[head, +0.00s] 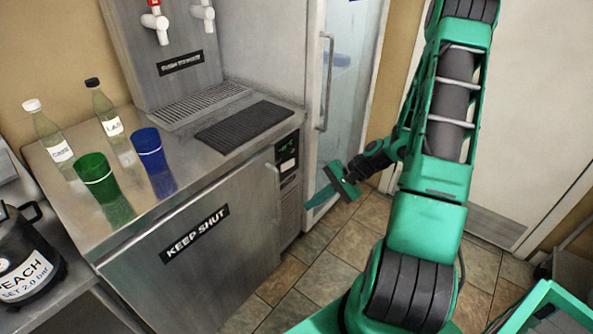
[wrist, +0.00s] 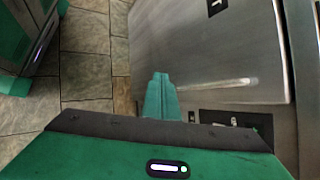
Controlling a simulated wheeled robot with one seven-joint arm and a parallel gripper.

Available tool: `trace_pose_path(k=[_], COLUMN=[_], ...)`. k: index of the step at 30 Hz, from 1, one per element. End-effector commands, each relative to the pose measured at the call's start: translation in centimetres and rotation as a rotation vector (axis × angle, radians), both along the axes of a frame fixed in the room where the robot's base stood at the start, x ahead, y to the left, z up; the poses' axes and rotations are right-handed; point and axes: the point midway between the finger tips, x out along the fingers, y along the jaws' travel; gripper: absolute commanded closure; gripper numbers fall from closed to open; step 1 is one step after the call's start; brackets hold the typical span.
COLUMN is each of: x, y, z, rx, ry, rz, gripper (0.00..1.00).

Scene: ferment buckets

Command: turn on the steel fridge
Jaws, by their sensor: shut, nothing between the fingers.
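The steel fridge (head: 190,265) is a low steel cabinet under the counter in the head view, its door labelled KEEP SHUT and closed. It also shows in the wrist view (wrist: 215,50). A dark control panel (head: 287,152) sits at the upper right of its front, above a vent grille. The panel shows partly in the wrist view (wrist: 232,122), at the lower right. My gripper (head: 308,205) is shut and empty, in front of the fridge's right end, below and right of the panel. In the wrist view its fingertips (wrist: 161,78) are together, beside the door handle (wrist: 225,84).
Green (head: 97,178) and blue (head: 149,149) cups and two labelled bottles stand on the steel counter. A tap tower (head: 165,65) stands behind a black drip mat (head: 243,126). A glass-door cabinet (head: 345,80) stands right of the fridge. Tiled floor (head: 285,290) is open in front.

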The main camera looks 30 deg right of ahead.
Motion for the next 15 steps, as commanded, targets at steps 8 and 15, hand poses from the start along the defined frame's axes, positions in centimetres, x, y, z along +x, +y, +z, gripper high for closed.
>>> trace_pose_path(k=[8,15], x=[4.1,7.2], y=[-0.6,-3.5], z=[-3.0,-4.3], rx=[0.322,0.621], ry=[-0.049,-0.097], rz=[-0.329,-0.644], gripper=[1.0,1.0])
